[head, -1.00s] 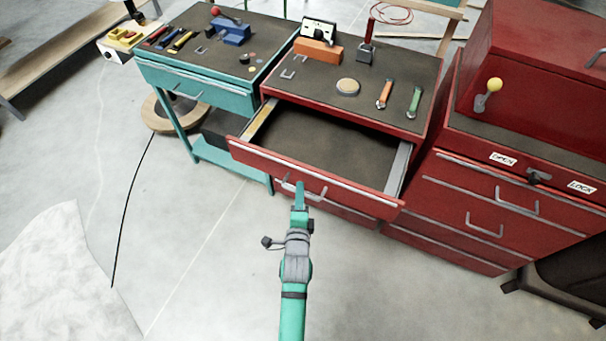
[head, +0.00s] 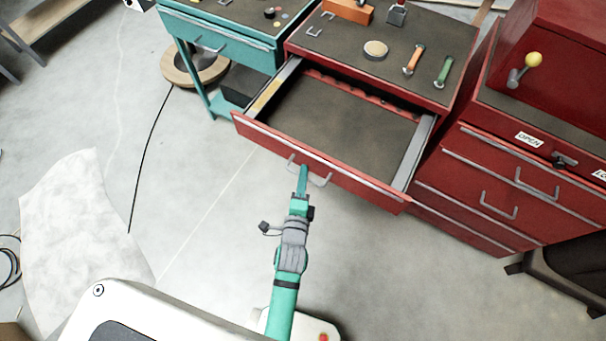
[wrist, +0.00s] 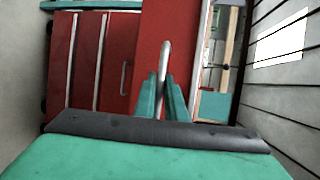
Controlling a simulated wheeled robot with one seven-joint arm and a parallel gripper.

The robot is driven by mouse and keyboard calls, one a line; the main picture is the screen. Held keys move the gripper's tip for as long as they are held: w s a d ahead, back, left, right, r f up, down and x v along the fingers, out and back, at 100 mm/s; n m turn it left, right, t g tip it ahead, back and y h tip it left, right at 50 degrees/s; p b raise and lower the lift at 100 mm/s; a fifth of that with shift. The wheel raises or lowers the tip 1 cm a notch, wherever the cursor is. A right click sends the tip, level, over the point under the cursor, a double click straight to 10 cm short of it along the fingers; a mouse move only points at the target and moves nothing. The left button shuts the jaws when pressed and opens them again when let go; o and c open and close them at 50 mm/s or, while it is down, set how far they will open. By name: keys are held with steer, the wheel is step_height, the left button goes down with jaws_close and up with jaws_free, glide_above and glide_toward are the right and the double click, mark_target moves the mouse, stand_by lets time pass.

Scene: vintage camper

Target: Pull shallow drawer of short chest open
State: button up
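The short red chest (head: 455,62) stands at the upper middle in the head view. Its shallow top drawer (head: 330,125) is pulled well out, and its dark inside looks empty. The drawer's metal handle (head: 320,181) sits on the red front. My green gripper (head: 302,180) is at this handle. In the wrist view the handle (wrist: 165,55) runs between the two fingers of my gripper (wrist: 163,95), which look closed around it. The exact contact is partly hidden by the fingers.
A teal workbench (head: 225,40) stands left of the chest. A taller red cabinet (head: 500,180) stands to the right, with a dark seat-like object (head: 565,275) in front. A white sheet (head: 80,220) lies on the floor at left. Floor before the drawer is clear.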

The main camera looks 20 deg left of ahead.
steer(key=o, duration=0.3)
steer(key=shift+s, duration=0.1)
steer(key=v, duration=1)
steer(key=shift+s+d+r, duration=0.1)
steer(key=shift+s, duration=0.2)
steer(key=s+d+r+n+h, duration=0.1)
steer(key=s+d+r+n, duration=0.1)
steer(key=s+n, duration=0.3)
steer(key=s+d+r+n+h, duration=0.1)
steer(key=s+d+r+n, duration=0.1)
steer(key=s+d+n, duration=0.3)
steer(key=s+d+r+n+h, duration=0.1)
steer(key=s+d+r+n, duration=0.1)
steer(key=s+d+n, duration=0.2)
steer(key=shift+s+r+n, duration=0.2)
steer(key=shift+s+n, duration=0.7)
steer(key=shift+n, duration=0.4)
